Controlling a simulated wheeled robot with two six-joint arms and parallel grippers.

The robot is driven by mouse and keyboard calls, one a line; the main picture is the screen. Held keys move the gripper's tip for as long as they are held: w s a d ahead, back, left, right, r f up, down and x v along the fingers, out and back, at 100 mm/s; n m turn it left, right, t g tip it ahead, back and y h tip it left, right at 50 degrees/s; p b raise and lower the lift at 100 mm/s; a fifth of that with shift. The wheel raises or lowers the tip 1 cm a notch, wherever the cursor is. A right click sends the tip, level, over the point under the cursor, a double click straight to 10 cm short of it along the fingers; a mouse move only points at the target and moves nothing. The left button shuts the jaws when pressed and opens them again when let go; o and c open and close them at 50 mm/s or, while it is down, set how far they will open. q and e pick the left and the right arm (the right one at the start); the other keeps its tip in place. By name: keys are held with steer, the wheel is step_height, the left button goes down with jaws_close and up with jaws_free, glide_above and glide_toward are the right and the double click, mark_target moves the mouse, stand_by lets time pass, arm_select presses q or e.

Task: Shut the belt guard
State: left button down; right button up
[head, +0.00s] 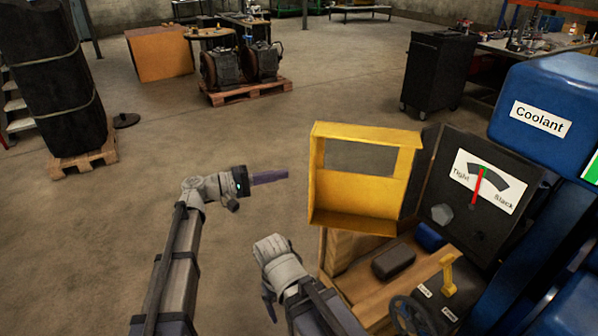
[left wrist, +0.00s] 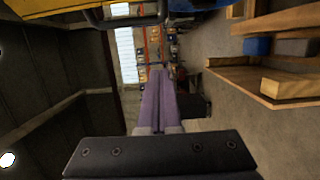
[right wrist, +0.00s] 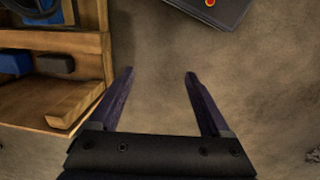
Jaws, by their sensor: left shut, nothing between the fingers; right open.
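The yellow belt guard (head: 362,188) stands swung open in the head view. It is a box-like frame with an opening in its upper part, joined at its right side to the dark gauge housing (head: 440,175). Its yellow edge also shows at the top left of the left wrist view (left wrist: 95,14). My left gripper (head: 286,174) is shut and empty, a little left of the guard and apart from it.
A wooden bench (head: 350,255) under the guard holds a dark block (head: 394,262), a blue block (head: 430,236), a yellow lever (head: 447,275) and a handwheel (head: 411,314). The blue coolant tank (head: 530,85) stands at right.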

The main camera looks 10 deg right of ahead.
arm_select(q)
steer(key=w+d, duration=0.1)
steer(key=d, duration=0.9)
steer(key=shift+s+a, duration=0.25)
steer(key=shift+s, duration=0.4)
steer(key=shift+s+a, duration=0.2)
steer(key=shift+s, duration=0.45)
steer(key=shift+s+a, duration=0.25)
steer(key=shift+s, duration=0.4)
steer(key=shift+s, duration=0.1)
